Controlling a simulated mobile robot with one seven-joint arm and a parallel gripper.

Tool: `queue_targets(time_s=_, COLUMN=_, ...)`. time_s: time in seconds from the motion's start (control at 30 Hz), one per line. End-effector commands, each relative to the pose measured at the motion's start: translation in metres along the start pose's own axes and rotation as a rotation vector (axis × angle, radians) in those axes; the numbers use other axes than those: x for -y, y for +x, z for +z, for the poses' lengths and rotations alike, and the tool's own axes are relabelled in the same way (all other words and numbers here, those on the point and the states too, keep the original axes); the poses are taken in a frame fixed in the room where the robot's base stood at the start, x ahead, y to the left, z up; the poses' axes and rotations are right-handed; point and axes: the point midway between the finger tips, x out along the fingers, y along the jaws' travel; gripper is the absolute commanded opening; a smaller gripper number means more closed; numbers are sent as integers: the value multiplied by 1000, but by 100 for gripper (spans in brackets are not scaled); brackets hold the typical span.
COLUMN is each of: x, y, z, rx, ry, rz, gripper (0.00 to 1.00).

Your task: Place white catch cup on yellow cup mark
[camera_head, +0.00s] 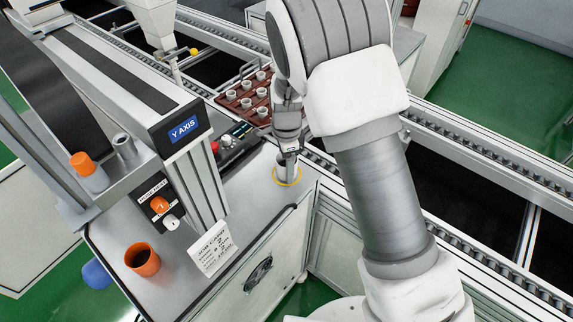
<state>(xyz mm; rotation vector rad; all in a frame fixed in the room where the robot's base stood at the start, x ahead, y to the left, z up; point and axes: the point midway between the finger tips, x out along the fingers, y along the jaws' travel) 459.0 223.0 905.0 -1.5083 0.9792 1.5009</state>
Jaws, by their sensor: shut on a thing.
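The white catch cup (288,172) is in my gripper (288,155), which is shut on it. The cup is upright and shows inside the yellow cup mark (276,182), a yellow ring on the grey machine top. The cup looks at or very near the surface; I cannot tell if its base touches. My gripper and arm hide the cup's upper part and some of the ring's far side.
A brown tray (222,99) with several small pots stands behind my gripper. An orange pot (142,262), a job card (213,248) and a switch panel (158,203) are to the left. The machine top's right edge is close to the mark.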

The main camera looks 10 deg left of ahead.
Motion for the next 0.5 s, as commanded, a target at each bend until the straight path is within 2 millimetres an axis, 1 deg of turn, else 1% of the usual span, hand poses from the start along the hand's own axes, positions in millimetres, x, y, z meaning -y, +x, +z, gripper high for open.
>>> queue_targets(time_s=0.2, x=0, y=0, z=0, rx=0, ry=0, rz=-1, gripper=16)
queue_targets(time_s=0.33, x=0, y=4, z=0, rx=0, ry=1, rz=-1, gripper=16)
queue_targets(time_s=0.37, x=0, y=4, z=0, rx=0, ry=1, rz=-1, gripper=73)
queue_targets(time_s=0.5, x=0, y=3, z=0, rx=0, ry=1, rz=-1, gripper=98)
